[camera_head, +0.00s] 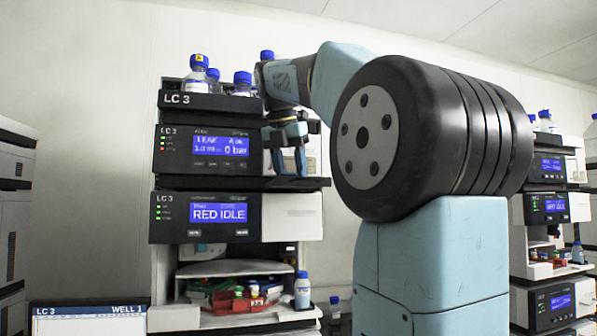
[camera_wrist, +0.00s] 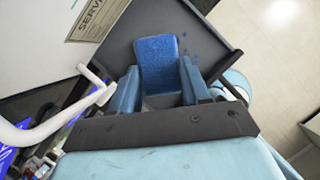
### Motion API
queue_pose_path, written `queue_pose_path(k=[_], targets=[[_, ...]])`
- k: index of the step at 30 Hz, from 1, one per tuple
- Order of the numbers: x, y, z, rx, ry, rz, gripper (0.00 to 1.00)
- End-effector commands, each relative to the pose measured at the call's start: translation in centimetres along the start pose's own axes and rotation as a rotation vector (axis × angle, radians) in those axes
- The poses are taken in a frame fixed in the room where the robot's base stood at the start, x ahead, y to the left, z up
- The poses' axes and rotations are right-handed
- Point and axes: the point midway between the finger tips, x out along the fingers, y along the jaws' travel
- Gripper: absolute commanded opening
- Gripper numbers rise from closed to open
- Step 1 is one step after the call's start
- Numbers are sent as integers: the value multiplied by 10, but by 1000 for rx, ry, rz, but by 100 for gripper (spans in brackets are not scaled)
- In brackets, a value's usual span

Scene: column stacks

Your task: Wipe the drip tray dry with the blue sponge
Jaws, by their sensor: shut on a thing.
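My gripper (camera_head: 289,160) reaches down in front of the LC 3 stack. In the wrist view my gripper (camera_wrist: 160,80) has its two blue fingers on either side of the blue sponge (camera_wrist: 158,58), shut on it. The sponge points away from the fingers over the dark grey drip tray (camera_wrist: 120,50). In the head view the tray shows as a thin black ledge (camera_head: 314,183) jutting out of the stack below the fingers. The sponge is too small to make out there. I cannot tell whether it touches the tray. Small bluish spots show on the tray beside the sponge.
Blue-capped bottles (camera_head: 199,73) stand on top of the stack. Display modules (camera_head: 219,215) are above and below the ledge. A white curved tube or handle (camera_wrist: 70,115) is close on the left in the wrist view. Open floor (camera_wrist: 285,70) shows at right.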

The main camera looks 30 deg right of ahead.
Motion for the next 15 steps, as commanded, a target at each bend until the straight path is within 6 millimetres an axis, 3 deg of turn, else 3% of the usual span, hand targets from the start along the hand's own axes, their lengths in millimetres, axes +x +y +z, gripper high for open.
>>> queue_pose_path(k=[6,15], targets=[[-1,2,-2,0,0,0,14],[5,-12,8,1,0,1,14]])
